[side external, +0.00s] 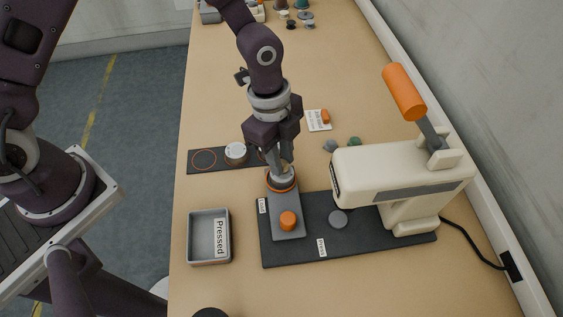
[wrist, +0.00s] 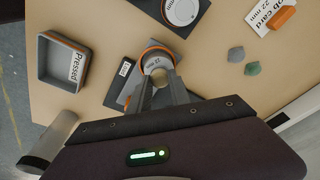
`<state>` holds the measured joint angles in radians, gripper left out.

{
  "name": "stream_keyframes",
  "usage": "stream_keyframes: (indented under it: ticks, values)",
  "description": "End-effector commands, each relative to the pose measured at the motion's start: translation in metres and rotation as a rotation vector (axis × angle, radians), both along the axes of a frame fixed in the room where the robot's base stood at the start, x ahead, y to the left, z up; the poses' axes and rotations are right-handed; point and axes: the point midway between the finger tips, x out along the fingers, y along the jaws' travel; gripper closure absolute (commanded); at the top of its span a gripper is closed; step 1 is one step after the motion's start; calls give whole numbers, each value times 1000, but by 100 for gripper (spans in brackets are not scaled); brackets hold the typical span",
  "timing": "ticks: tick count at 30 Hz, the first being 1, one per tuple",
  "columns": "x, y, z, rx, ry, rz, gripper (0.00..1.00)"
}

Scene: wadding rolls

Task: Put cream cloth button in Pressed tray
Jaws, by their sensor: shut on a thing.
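My gripper (side external: 281,170) points down over the near-left end of the press, its fingers shut on a round pale die with an orange band (side external: 283,182). In the wrist view, the fingers (wrist: 158,76) meet the die (wrist: 157,63), whose top is marked 22. The die is at the back end of the press's grey slide (side external: 287,205); I cannot tell whether it is seated or just above. The grey Pressed tray (side external: 194,240) stands left of the press and also shows in the wrist view (wrist: 43,62); it looks empty. I cannot make out a cream cloth button.
The cream press (side external: 385,175) with its orange-handled lever (side external: 405,92) stands on a dark base (side external: 350,246) at right. A black rack (side external: 220,167) holds another die (side external: 235,152). A job card (side external: 317,122) and grey and green pieces (side external: 354,141) lie behind. Table around the tray is clear.

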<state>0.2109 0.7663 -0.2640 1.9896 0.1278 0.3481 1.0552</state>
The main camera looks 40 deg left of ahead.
Motion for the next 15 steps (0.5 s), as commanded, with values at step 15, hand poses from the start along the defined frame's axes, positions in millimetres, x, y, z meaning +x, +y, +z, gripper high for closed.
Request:
stream_keyframes:
  ticks: [15]
  values:
    - [-1, 0, 85, 0, 0, -5, 100]
